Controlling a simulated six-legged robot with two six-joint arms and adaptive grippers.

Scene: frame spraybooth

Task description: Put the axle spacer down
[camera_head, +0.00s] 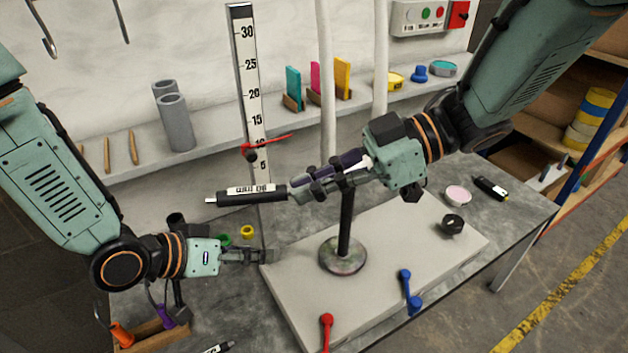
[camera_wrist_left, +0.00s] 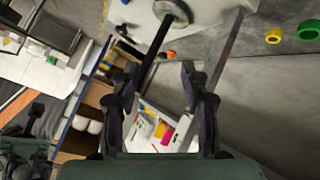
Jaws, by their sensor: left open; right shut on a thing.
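My right gripper (camera_head: 308,187) is shut on a dark pen-like cylinder with a white label (camera_head: 245,193), held level above the bench. The cylinder's light tip points left. No part is clearly marked as the axle spacer. My left gripper (camera_head: 272,256) is open and empty, low by the pale board's left edge. In the left wrist view its two fingers (camera_wrist_left: 159,75) stand apart, and the yellow ring (camera_wrist_left: 273,36) and green ring (camera_wrist_left: 309,30) lie off to the right.
A black post on a round base (camera_head: 343,257) stands on the pale board (camera_head: 300,300), close under my right gripper. A red tool (camera_head: 326,325) and a blue tool (camera_head: 408,290) lie in front. A tall ruler (camera_head: 246,80) stands behind.

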